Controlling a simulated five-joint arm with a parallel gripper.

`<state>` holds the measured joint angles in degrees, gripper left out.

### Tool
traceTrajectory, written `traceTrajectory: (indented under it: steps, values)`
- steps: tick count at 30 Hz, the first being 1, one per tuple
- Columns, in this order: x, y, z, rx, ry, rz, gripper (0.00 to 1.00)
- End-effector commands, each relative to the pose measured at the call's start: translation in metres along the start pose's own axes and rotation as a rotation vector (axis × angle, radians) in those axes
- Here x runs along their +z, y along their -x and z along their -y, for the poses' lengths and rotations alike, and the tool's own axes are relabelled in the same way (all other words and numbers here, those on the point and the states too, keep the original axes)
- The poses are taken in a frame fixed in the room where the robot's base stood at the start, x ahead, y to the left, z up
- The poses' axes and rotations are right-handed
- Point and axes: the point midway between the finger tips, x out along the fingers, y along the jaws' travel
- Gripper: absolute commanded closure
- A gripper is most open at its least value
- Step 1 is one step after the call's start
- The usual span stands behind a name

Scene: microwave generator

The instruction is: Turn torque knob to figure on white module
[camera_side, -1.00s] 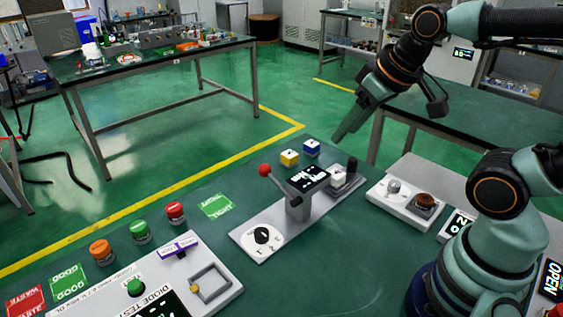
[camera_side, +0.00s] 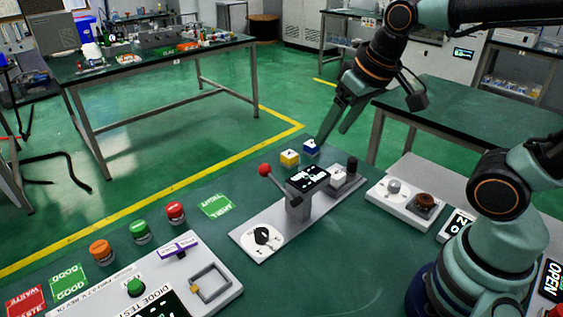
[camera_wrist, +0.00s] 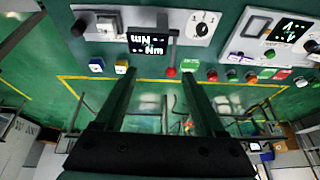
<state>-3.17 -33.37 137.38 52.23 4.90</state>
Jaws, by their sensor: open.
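The black knob (camera_side: 262,236) sits on a round white dial at the near end of a grey base plate (camera_side: 245,250). It also shows in the wrist view (camera_wrist: 203,29), on its white dial. A white block (camera_side: 337,181) sits on the far part of the same plate, beside a black post; it also shows in the wrist view (camera_wrist: 107,27). Any figure on it is too small to read. My gripper (camera_side: 333,132) is open and empty, up behind the plate's far end and away from the knob. Its two fingers (camera_wrist: 158,74) are spread in the wrist view.
A dark display (camera_side: 307,178) and a red-tipped lever (camera_side: 265,170) stand between knob and block. Yellow (camera_side: 290,158) and blue (camera_side: 311,147) blocks lie behind. A diode test panel (camera_side: 225,285) is at left, a white two-knob box (camera_side: 405,203) at right.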

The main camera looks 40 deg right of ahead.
Motion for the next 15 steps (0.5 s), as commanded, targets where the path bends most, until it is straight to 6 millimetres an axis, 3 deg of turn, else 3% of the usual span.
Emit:
traceTrajectory:
  steps: [6,15]
  values:
    - [-0.021,-0.033,0.036,-0.011,-0.053,0.145,0.28]
    - [-0.03,-0.093,0.089,0.025,-0.123,0.321,0.28]
